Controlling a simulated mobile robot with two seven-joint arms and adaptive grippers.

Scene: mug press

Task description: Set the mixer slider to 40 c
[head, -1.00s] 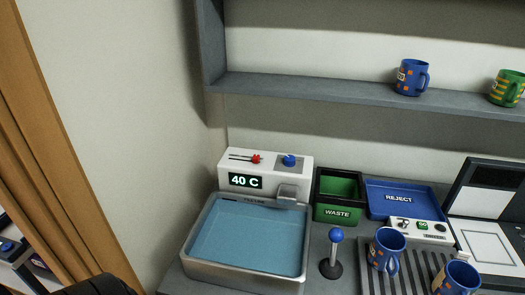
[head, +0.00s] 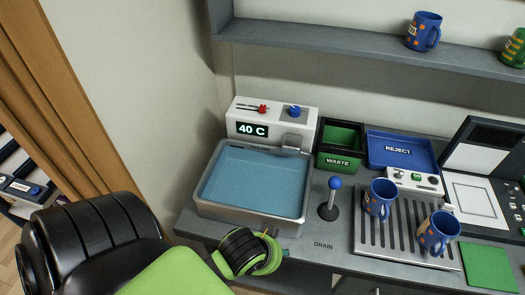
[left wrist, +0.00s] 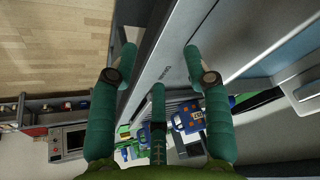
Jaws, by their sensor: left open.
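The white mixer unit (head: 300,127) stands at the back of the counter, behind the water basin. Its red slider knob (head: 263,109) sits on a dark slot on the top, toward the slot's right end. The display (head: 252,130) reads 40 C. A blue knob (head: 294,111) is to the right of the slider. My left gripper (head: 283,248) is low at the counter's front edge, in front of the basin and well apart from the slider. In the left wrist view its teal fingers (left wrist: 158,62) are spread with nothing between them. My right gripper is out of view.
The basin (head: 213,211) holds water. A blue-topped lever (head: 335,184) stands right of it. Beyond are the waste bin (head: 338,161), the reject tray (head: 399,150) and a rack (head: 405,250) with two blue mugs. A shelf (head: 330,49) with mugs hangs above.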

